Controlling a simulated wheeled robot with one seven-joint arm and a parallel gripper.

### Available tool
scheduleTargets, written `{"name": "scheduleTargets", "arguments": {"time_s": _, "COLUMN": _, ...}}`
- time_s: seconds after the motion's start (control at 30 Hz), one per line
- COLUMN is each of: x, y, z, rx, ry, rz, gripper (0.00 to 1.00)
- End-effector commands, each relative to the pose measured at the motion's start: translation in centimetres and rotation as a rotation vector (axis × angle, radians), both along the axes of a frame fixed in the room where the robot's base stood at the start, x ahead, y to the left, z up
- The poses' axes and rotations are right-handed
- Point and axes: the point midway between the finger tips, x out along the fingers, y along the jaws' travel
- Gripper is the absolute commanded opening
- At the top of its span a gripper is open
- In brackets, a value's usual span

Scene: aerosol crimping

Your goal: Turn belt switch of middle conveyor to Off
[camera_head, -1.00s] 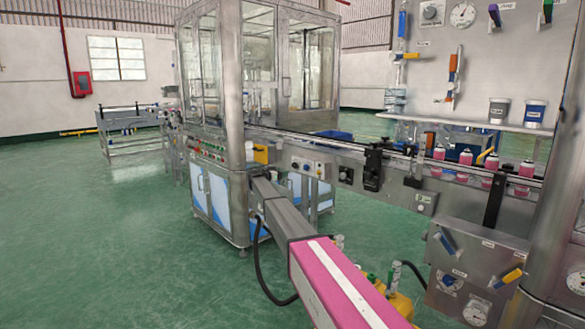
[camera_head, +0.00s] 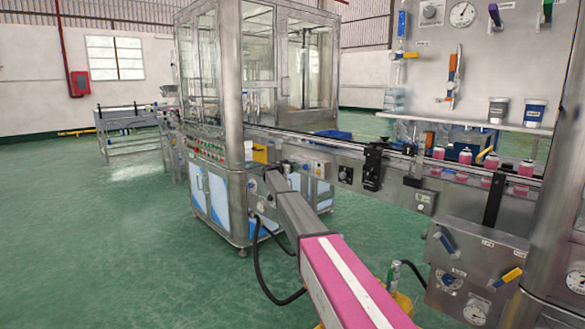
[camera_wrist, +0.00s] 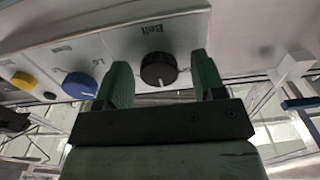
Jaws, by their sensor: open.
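The belt switch is a round black knob (camera_wrist: 158,69) under the upside-down word "Belt" on a pale control panel (camera_wrist: 130,30) in the wrist view. A light mark shows at the knob's lower edge. My gripper (camera_wrist: 163,80) is open, with one green finger on each side of the knob. No clear contact with the knob shows. In the head view my arm reaches to the conveyor-side panel (camera_head: 318,168) and covers part of it. The fingertips and the belt knob cannot be made out there.
A blue knob (camera_wrist: 80,85) and a yellow knob (camera_wrist: 24,80) sit on the same panel, left of the belt knob in the wrist view. In the head view the conveyor (camera_head: 400,172) runs above, beside a glass-walled machine (camera_head: 270,70). Green floor lies open at left.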

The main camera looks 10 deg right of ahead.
Motion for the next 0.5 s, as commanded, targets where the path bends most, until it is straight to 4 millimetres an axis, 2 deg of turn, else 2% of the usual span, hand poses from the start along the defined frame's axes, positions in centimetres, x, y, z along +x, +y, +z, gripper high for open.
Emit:
{"name": "scheduleTargets", "arguments": {"time_s": 0.27, "x": 0.10, "y": -0.17, "z": 0.00, "rx": 0.000, "ry": 0.000, "rz": 0.000, "gripper": 0.63}}
{"name": "scheduleTargets", "arguments": {"time_s": 0.4, "x": 0.10, "y": -0.17, "z": 0.00, "rx": 0.000, "ry": 0.000, "rz": 0.000, "gripper": 0.17}}
{"name": "scheduleTargets", "arguments": {"time_s": 0.43, "x": 0.10, "y": -0.17, "z": 0.00, "rx": 0.000, "ry": 0.000, "rz": 0.000, "gripper": 0.13}}
{"name": "scheduleTargets", "arguments": {"time_s": 0.5, "x": 0.10, "y": -0.17, "z": 0.00, "rx": 0.000, "ry": 0.000, "rz": 0.000, "gripper": 0.14}}
